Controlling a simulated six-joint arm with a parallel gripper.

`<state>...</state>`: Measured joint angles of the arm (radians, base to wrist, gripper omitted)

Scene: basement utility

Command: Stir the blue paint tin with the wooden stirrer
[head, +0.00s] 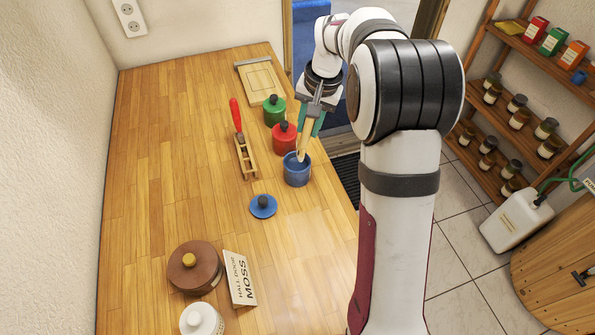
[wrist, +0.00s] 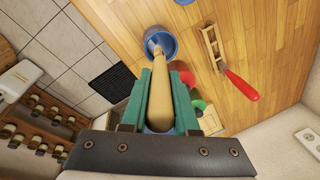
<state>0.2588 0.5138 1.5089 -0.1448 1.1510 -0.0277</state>
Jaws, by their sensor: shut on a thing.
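The blue paint tin (head: 297,176) stands open on the wooden worktop near its right edge. Its blue lid (head: 263,206) lies on the worktop in front of it, to the left. My gripper (head: 314,112) is above the tin, shut on the wooden stirrer (head: 304,139). The stirrer slants down, and its lower end is at the tin's mouth. In the wrist view the stirrer (wrist: 158,95) runs between the green fingers into the opening of the blue tin (wrist: 162,35). How deep the tip is inside cannot be told.
Red (head: 284,138) and green (head: 274,109) lidded tins stand just behind the blue one. A red-handled tool lies in a wooden rack (head: 246,160) to the left. A brown lidded pot (head: 195,267) and a sign card (head: 239,278) are at the front. The worktop's left is clear.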

